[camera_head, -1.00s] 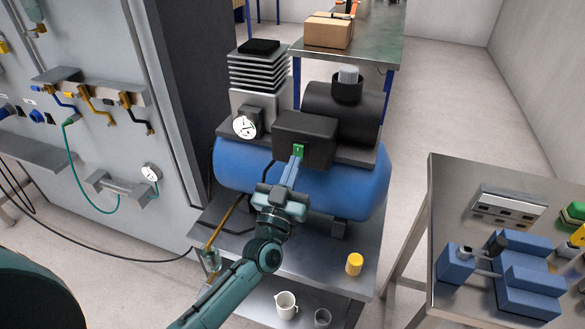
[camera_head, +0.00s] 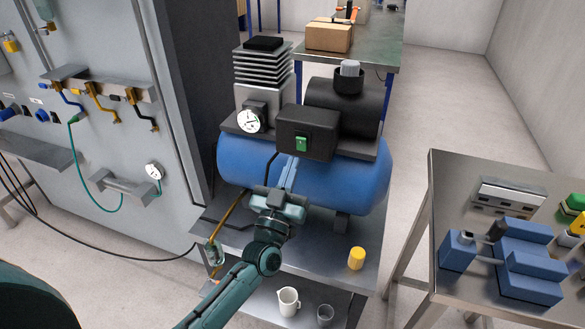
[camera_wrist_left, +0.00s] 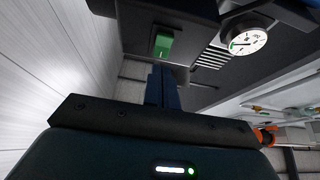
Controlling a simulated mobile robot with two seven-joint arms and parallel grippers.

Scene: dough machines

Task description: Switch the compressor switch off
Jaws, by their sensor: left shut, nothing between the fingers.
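The blue compressor (camera_head: 340,180) stands on a metal table, with a black box (camera_head: 322,125) on its front. The green compressor switch (camera_head: 301,143) is on the front of that box. It also shows in the left wrist view (camera_wrist_left: 162,45), just beyond the fingertips; I cannot tell its on/off position. My left gripper (camera_head: 291,162) is shut and empty, its tips pointing up just below the switch in the head view. There seems to be a small gap between tips and switch. In the wrist view the left gripper (camera_wrist_left: 162,75) shows its fingers together. My right gripper is out of view.
A pressure gauge (camera_head: 249,121) sits left of the box. A yellow cup (camera_head: 356,258) stands at the table's right front; a white mug (camera_head: 288,301) and a glass are lower down. A second table (camera_head: 432,235) with blue blocks is at the right. A hose-fitted cabinet stands left.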

